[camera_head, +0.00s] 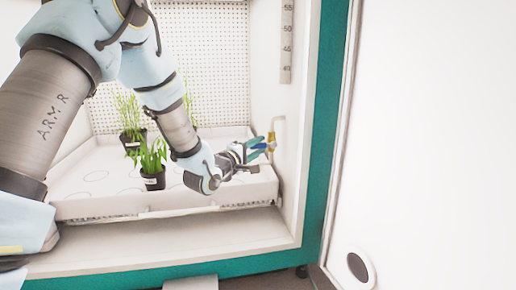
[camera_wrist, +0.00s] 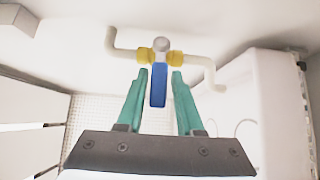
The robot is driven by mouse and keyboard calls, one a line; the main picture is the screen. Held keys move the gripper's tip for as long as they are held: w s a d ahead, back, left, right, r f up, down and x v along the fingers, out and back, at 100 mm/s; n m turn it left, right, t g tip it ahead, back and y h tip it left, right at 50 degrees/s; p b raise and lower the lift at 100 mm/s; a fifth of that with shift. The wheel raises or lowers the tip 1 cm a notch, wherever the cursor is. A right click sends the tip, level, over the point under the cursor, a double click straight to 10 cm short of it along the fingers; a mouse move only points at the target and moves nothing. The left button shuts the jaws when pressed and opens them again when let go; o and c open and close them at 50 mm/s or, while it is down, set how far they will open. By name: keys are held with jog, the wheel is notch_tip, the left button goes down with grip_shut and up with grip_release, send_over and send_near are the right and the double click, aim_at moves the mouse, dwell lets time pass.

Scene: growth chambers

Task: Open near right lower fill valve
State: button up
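The fill valve (camera_wrist: 161,45) is at top centre in the wrist view, with yellow fittings on a bent white pipe (camera_wrist: 125,47) and a blue lever handle (camera_wrist: 158,86). In the head view the valve (camera_head: 271,137) is on the chamber's right wall, just above the white tray. My gripper (camera_wrist: 160,73) has two teal fingers, one on each side of the blue handle, with visible gaps. It is open, its tips just short of the yellow fittings. In the head view my gripper (camera_head: 256,148) reaches right to the valve, and the handle is partly hidden by the fingers.
A white tray (camera_head: 95,208) covers the shelf below my arm. Potted green plants (camera_head: 153,181) stand on it, left of my wrist. A teal frame (camera_head: 319,150) edges the chamber's right side, with a white door panel (camera_head: 430,130) beyond it.

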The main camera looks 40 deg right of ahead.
grip_shut()
jog(key=shift+f, duration=0.2)
dwell(0.9)
